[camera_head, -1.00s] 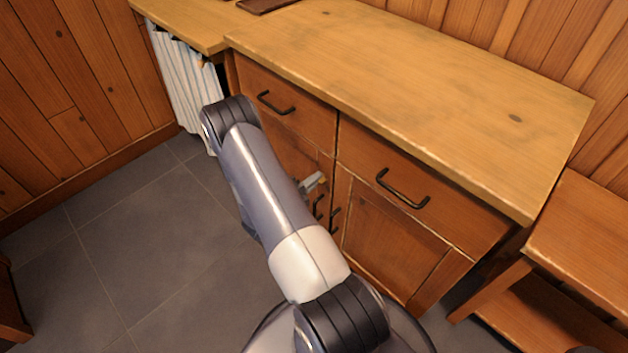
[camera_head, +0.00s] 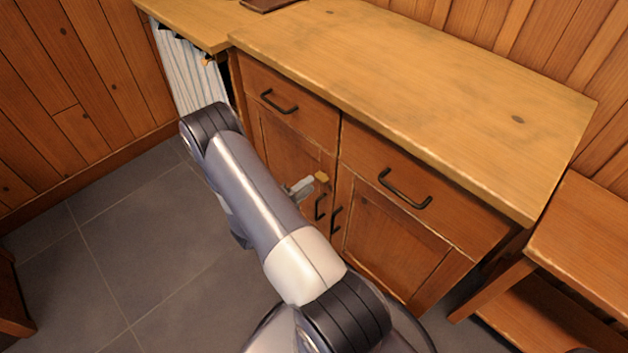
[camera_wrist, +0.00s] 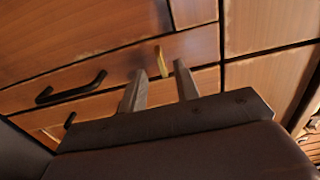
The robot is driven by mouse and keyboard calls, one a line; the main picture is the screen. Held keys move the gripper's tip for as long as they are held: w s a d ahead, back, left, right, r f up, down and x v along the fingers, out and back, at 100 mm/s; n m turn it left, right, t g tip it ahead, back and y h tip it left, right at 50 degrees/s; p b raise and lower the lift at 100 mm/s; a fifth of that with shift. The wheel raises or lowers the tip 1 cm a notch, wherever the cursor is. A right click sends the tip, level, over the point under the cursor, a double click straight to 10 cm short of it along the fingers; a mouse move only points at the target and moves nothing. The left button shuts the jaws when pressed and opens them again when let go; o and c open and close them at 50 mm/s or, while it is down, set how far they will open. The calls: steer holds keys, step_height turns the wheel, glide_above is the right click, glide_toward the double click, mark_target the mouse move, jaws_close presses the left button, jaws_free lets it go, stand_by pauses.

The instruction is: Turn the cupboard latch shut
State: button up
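The cupboard latch is a small brass-coloured bar (camera_head: 321,177) on the left door's upper inner corner, just above the dark door handles. In the wrist view the latch (camera_wrist: 161,61) is a short, nearly upright bar. One end of it comes close to the seam between the doors; I cannot tell if it crosses it. My gripper (camera_wrist: 160,69) is open, with two grey fingers apart. The latch shows between the fingertips and slightly beyond them, with gaps on both sides. In the head view my gripper (camera_head: 306,185) is just left of the latch, mostly hidden by my arm.
The wooden cupboard has a left door (camera_head: 282,150) and a right door (camera_head: 385,232), with dark handles (camera_head: 335,220) close below the latch. Drawer handles (camera_head: 404,188) stick out above. A wooden bench (camera_head: 580,235) stands at the right. Grey floor is clear at left.

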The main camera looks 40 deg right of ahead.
steer(key=a, duration=0.6)
steer(key=shift+s+a, duration=0.25)
steer(key=shift+s, duration=0.05)
steer(key=d, duration=0.7)
steer(key=w+d, duration=0.1)
steer(key=d, duration=0.3)
steer(key=shift+b, duration=0.35)
steer(key=shift+a, duration=0.1)
steer(key=shift+a, duration=0.1)
